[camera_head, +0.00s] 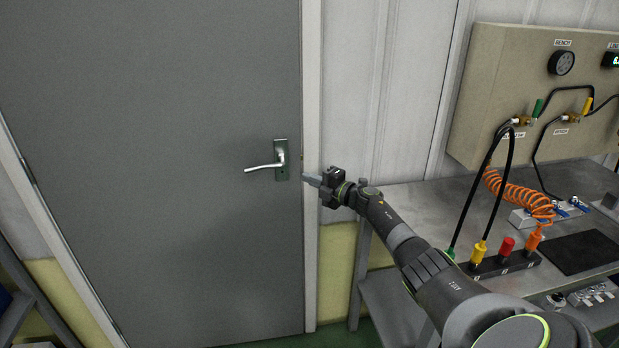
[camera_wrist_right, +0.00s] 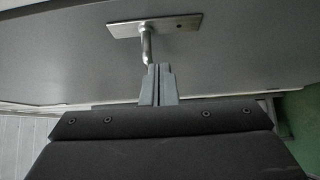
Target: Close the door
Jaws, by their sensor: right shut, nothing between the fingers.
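The grey door (camera_head: 150,120) fills the left of the head view and sits in its pale frame (camera_head: 311,120), with no gap that I can make out at the handle side. Its silver lever handle (camera_head: 265,167) points left from an upright plate. My right gripper (camera_head: 308,179) is just right of the handle, near the frame's edge, with its fingers shut and empty. In the right wrist view the closed fingertips (camera_wrist_right: 158,72) appear just below the handle (camera_wrist_right: 147,42); I cannot tell whether they touch. My left gripper is not in view.
A workbench (camera_head: 410,200) stands right of the door, under my right arm. A beige gauge panel (camera_head: 510,75), hoses and an orange coiled cable (camera_head: 520,195) are on that side. A dark shelf edge (camera_head: 20,310) shows at lower left. The door's front is clear.

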